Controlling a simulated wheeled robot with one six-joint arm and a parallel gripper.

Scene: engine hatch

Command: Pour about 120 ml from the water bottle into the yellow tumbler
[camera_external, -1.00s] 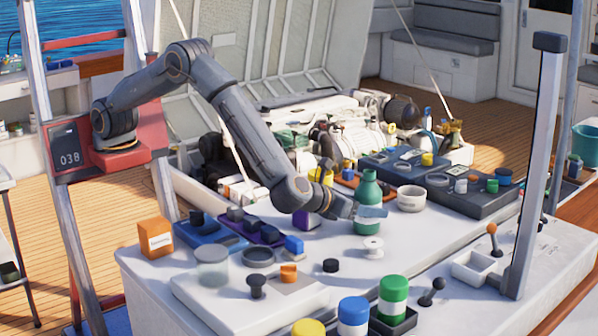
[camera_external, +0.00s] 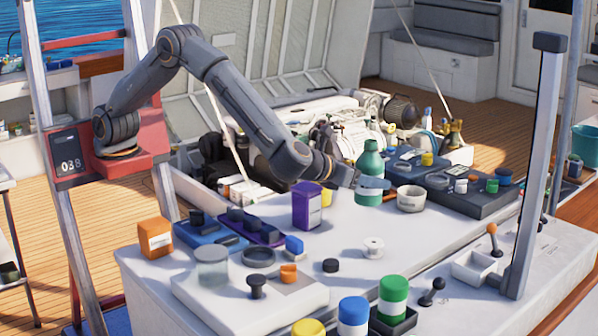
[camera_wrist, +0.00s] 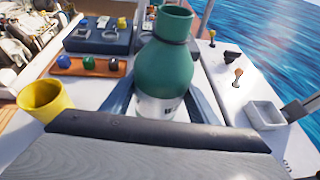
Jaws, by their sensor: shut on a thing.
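My gripper (camera_external: 372,183) is shut on the green water bottle (camera_external: 369,160), with a finger on either side of its lower body. The bottle is upright and looks lifted off the white worktop. In the wrist view the bottle (camera_wrist: 164,75) fills the middle, with its pale label low between the fingers. The yellow tumbler (camera_wrist: 46,98) stands at the left of the wrist view, with its open top showing. In the external view the tumbler (camera_external: 327,196) is mostly hidden behind a purple box and my arm.
The purple box (camera_external: 307,208) stands close in front of the tumbler. A grey-white bowl (camera_external: 410,199) is right of the bottle, and a white spool (camera_external: 373,248) is in front. Dark trays with small parts (camera_external: 470,190) lie behind right. The worktop between box and bowl is clear.

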